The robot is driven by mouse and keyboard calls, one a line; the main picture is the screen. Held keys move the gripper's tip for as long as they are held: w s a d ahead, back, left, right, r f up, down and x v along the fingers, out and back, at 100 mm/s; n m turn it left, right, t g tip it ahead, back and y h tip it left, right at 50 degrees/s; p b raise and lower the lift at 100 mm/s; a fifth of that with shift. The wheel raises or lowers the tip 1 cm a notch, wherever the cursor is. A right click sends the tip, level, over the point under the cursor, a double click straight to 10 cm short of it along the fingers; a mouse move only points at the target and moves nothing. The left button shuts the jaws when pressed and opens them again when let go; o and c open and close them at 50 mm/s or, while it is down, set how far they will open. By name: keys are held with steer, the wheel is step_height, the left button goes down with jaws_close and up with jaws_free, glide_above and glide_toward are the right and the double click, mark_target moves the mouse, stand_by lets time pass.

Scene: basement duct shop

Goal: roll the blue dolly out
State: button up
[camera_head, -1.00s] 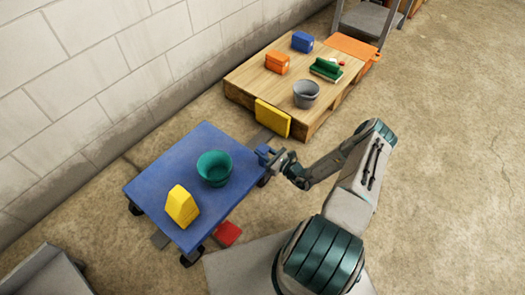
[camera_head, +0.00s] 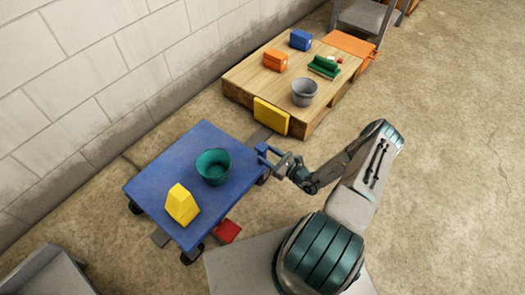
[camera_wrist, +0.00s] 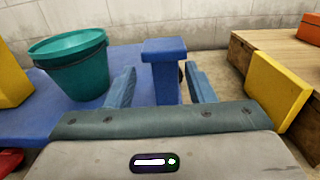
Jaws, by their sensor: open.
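The blue dolly (camera_head: 160,172) stands on the floor beside the wall, its flat deck carrying a teal bucket (camera_head: 213,167) and a yellow block (camera_head: 181,204). A blue upright post with a wider top (camera_wrist: 164,50) rises at the dolly's edge nearest my gripper. My gripper (camera_head: 270,155) is at that edge, open. In the wrist view my gripper (camera_wrist: 161,88) has its two blue fingers apart, one on each side of the post, with gaps visible. The post's lower end is hidden behind the gripper body.
A wooden pallet platform (camera_head: 250,84) behind the dolly holds orange and blue boxes, a green item and a grey bucket (camera_head: 304,92). A yellow panel (camera_head: 271,116) leans on its front. A red block (camera_head: 228,231) lies by the dolly. A grey bin (camera_head: 45,275) is front left. Floor at right is clear.

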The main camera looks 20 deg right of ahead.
steer(key=p+v, duration=0.1)
steer(key=v, duration=0.9)
steer(key=shift+s+d, duration=0.1)
steer(key=a+r+n+g+p, duration=0.35)
steer(key=r+n+g, duration=0.2)
steer(key=r, duration=0.75)
steer(key=a+r+n+g+p, duration=0.2)
steer(key=r+n+g+p, duration=0.35)
steer(key=r, duration=0.75)
steer(key=a+r+n+g+p, duration=0.35)
steer(key=r+n, duration=0.25)
steer(key=r, duration=0.7)
steer(key=s+a+r+n+h+p, duration=0.1)
steer(key=s+r+n+h+p, duration=0.2)
steer(key=r, duration=0.8)
steer(key=s+a+r+n+t+h+p, duration=0.1)
steer(key=s+r+n+h+p, duration=0.3)
steer(key=r, duration=0.8)
steer(key=s+a+r+n+t+h+p, duration=0.1)
steer(key=s+a+r+n+h+p, duration=0.1)
steer(key=s+r+p, duration=0.5)
step_height(320, 180, up, 4)
steer(key=s+n+h, duration=0.1)
steer(key=n, duration=0.1)
steer(key=shift+s+r+n, duration=0.25)
steer(key=shift+s+n, duration=0.05)
steer(key=shift+n, duration=0.1)
steer(key=shift+t, duration=0.25)
